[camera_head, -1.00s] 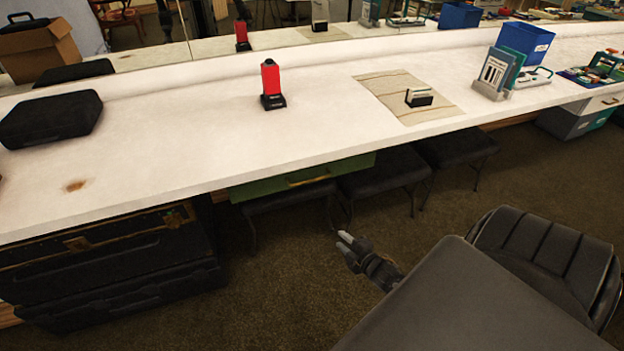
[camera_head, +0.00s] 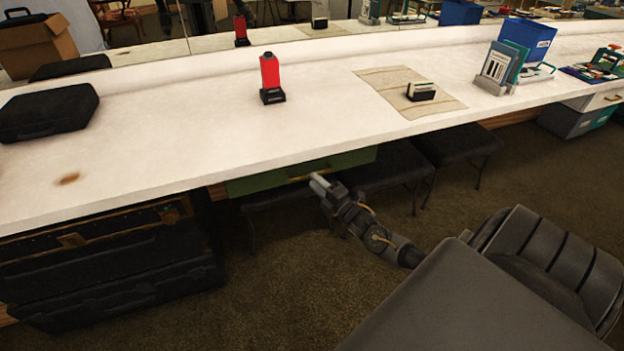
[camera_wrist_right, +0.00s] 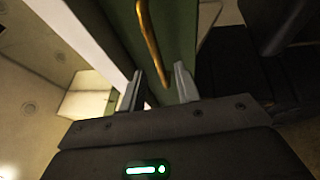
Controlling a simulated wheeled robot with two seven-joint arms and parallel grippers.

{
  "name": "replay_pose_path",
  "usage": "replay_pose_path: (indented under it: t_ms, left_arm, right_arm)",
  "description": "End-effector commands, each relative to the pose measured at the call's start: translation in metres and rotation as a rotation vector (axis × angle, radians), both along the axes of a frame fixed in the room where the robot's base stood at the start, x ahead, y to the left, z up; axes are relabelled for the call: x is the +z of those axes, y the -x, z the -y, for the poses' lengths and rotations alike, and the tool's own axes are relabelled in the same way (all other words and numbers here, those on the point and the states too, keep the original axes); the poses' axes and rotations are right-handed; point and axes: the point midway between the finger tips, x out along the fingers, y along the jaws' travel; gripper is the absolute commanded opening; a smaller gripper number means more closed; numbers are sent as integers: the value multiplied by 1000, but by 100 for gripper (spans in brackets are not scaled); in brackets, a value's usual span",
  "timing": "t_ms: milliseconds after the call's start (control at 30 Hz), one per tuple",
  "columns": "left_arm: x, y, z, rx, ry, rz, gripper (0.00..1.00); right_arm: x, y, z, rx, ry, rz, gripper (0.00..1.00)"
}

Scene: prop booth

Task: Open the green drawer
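The green drawer (camera_head: 262,182) sits under the front edge of the white counter, its front visible below the edge. Its brass bar handle (camera_wrist_right: 149,42) runs lengthwise up the right wrist view, at the top middle. My right gripper (camera_head: 319,184) is at the drawer front, by the right part of the handle in the head view. In the right wrist view its two fingers (camera_wrist_right: 160,88) are apart, with the handle's lower end ahead of the gap between them. No grip on the handle shows. My left gripper is not in view.
The white counter (camera_head: 180,150) overhangs the drawer. Dark stools (camera_head: 455,145) stand below it to the right, and black cases (camera_head: 120,265) to the left. On top are a red bottle-like object (camera_head: 270,72) and a cloth mat (camera_head: 385,85). The floor in front is open.

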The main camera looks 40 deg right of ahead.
Motion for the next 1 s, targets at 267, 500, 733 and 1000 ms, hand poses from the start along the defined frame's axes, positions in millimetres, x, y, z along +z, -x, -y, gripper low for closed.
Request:
replay_pose_path:
  t_ms: [267,500,733,1000]
  left_arm:
    - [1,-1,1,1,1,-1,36]
    - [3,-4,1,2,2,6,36]
    - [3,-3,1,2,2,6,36]
    - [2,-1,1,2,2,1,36]
  right_arm:
    - [4,-24,-2,0,0,0,33]
    - [4,-25,-2,0,0,-1,33]
    - [4,-24,-2,0,0,0,8]
    - [4,-24,-1,-1,0,-1,0]
